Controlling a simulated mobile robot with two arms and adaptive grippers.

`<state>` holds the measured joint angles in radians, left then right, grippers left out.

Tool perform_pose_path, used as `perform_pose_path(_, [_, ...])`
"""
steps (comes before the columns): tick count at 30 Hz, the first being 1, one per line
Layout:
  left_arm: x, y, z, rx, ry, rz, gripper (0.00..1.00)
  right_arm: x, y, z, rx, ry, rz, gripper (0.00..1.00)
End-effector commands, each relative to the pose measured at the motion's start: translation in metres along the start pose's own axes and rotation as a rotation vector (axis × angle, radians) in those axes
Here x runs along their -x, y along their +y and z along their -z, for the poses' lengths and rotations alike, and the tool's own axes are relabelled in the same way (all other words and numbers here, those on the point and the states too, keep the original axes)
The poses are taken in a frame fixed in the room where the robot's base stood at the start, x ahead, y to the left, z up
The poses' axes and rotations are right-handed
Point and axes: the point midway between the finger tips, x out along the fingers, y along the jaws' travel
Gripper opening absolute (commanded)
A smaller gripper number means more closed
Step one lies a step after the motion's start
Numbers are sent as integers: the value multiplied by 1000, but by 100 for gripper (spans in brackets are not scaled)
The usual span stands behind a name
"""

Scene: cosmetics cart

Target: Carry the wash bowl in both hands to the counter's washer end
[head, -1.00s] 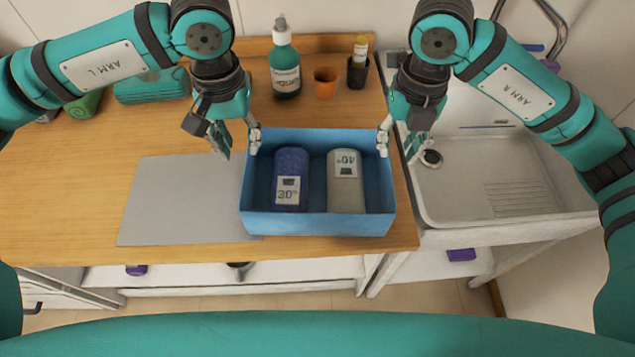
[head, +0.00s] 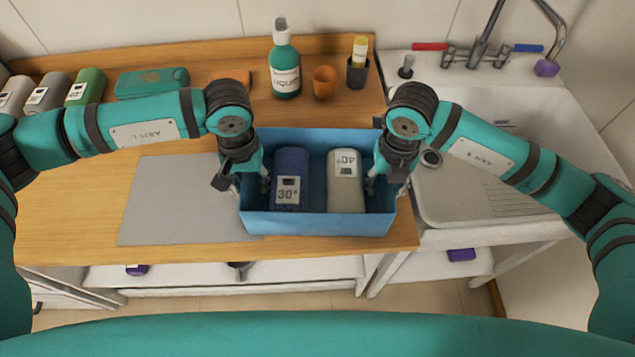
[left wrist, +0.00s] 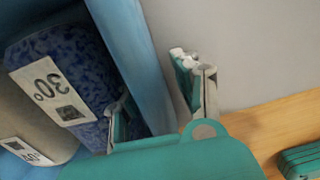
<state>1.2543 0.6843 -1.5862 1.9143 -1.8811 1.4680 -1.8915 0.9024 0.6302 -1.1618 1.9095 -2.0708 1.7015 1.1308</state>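The blue rectangular wash bowl (head: 318,224) stands on the wooden counter (head: 60,205) near its right end. It holds a dark blue roll labelled 30° (head: 291,168) and a grey roll labelled 40° (head: 345,190). My left gripper (head: 247,186) is at the bowl's left wall. In the left wrist view its fingers (left wrist: 160,95) are apart, one inside the bowl wall (left wrist: 135,50) and one outside, with a gap to the wall. My right gripper (head: 386,188) is at the right wall, its fingers apart on either side of it.
A grey mat (head: 175,205) lies left of the bowl. Several rolls (head: 85,87) and a green case (head: 150,82) are back left. A white sink (head: 500,150) is right.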

Motion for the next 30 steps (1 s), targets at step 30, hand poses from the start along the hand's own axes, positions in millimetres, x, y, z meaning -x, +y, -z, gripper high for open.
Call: perform_pose_path(30, [5,0,1,1,2,-1,0,5,0,0,0,-1,-1,0])
